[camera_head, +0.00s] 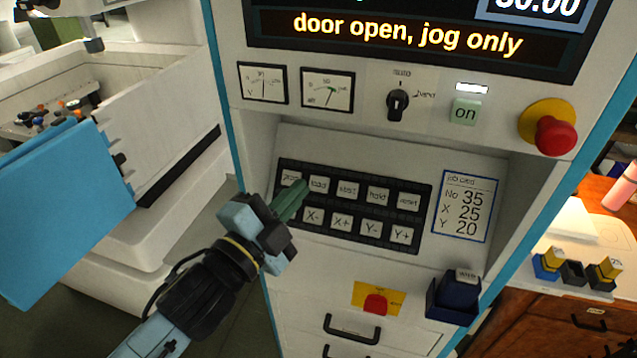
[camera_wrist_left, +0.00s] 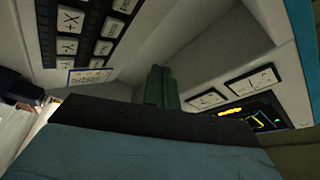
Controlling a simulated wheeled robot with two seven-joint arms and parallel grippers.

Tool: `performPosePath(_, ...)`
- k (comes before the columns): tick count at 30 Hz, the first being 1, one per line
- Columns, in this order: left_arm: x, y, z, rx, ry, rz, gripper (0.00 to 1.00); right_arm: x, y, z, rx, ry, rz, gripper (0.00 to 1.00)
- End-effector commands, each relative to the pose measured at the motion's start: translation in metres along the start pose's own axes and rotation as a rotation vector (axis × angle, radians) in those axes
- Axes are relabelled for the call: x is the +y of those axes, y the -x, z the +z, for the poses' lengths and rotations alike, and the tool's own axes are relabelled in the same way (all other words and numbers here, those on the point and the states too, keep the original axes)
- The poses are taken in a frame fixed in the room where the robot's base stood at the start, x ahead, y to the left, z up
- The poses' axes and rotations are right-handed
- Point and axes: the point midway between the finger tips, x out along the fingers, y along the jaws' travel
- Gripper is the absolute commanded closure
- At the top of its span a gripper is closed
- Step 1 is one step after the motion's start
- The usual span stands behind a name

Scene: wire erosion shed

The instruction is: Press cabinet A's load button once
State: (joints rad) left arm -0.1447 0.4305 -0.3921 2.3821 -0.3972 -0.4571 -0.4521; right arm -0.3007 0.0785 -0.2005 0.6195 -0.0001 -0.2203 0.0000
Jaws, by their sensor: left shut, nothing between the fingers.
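Cabinet A's slanted panel holds a black keypad (camera_head: 352,206) with two rows of white keys. The load button (camera_head: 319,184) is the second key in the top row. My left gripper (camera_head: 300,188) is shut and empty. Its green fingertips overlap the keypad's left end, at the load button's left edge, and partly cover the key left of it. Whether they touch the load button cannot be told. In the left wrist view the closed fingers (camera_wrist_left: 161,86) stand up in the middle, with the keypad (camera_wrist_left: 82,30) at upper left. My right gripper is not in view.
Above the keypad are two dials (camera_head: 327,91), a rotary switch (camera_head: 398,104), a green on button (camera_head: 465,112) and a red emergency stop (camera_head: 556,137). A job card (camera_head: 466,206) is to the right. The display (camera_head: 408,34) reads "door open, jog only". A blue door (camera_head: 62,215) stands left.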

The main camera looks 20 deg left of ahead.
Motion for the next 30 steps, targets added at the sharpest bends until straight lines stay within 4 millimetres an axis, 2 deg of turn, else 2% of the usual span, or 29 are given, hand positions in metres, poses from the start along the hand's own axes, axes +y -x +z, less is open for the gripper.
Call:
performPosePath(5,0.010,-0.010,0.008,0.000,0.000,-0.001,1.00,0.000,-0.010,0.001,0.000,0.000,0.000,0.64)
performPosePath(15,0.034,-0.043,0.033,-0.001,0.000,-0.001,1.00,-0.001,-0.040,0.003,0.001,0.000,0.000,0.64)
performPosePath(22,0.043,-0.057,0.042,-0.001,0.002,0.001,1.00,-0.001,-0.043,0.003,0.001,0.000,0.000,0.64)
performPosePath(30,0.044,-0.061,0.044,0.000,0.002,0.001,1.00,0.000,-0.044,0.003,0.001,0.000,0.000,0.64)
